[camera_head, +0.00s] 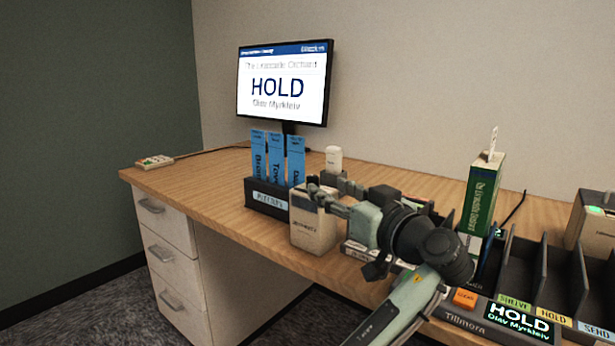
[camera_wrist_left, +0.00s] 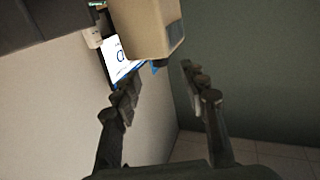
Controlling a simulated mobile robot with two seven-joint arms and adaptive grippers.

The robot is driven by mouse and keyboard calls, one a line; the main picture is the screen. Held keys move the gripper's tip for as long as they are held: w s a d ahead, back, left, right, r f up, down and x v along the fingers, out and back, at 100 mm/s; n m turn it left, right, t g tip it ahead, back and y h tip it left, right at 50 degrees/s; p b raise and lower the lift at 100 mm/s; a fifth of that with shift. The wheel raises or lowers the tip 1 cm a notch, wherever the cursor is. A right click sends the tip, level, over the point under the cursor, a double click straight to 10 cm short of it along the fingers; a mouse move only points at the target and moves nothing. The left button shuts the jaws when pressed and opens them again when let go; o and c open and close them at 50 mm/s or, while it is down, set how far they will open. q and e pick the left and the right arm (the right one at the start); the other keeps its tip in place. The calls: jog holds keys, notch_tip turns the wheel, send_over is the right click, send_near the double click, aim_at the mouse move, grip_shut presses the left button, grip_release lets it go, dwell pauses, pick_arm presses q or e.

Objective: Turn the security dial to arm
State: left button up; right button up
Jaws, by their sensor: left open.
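I cannot make out a security dial for certain in either view. A beige box (camera_head: 313,228) with small dark, unreadable lettering stands at the desk's front edge. My left gripper (camera_head: 326,192) is open, its fingers pointing left over or in front of the top of this box, with no clear contact. In the left wrist view the open fingers (camera_wrist_left: 160,85) have nothing between them, and a beige box (camera_wrist_left: 152,28) shows beyond them at the top. A small white keypad-like device (camera_head: 154,162) with coloured buttons lies at the desk's far left corner. My right gripper is not in view.
A black holder (camera_head: 268,207) with blue folders stands left of the beige box. A monitor (camera_head: 285,84) reading HOLD stands behind. A white-capped bottle (camera_head: 333,158), a green box (camera_head: 482,195) and a black sorter (camera_head: 516,270) crowd the right. The left desk top (camera_head: 205,175) is mostly clear.

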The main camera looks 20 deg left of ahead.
aim_at(316, 182)
pick_arm(q)
jog(key=x, duration=0.7)
jog(key=shift+a+p, duration=0.15)
jog(key=shift+p, duration=0.15)
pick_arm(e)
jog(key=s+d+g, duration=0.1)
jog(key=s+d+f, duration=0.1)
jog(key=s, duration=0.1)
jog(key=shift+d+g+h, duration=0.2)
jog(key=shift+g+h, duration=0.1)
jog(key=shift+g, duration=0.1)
pick_arm(q)
jog(key=shift+c, duration=0.2)
grip_shut()
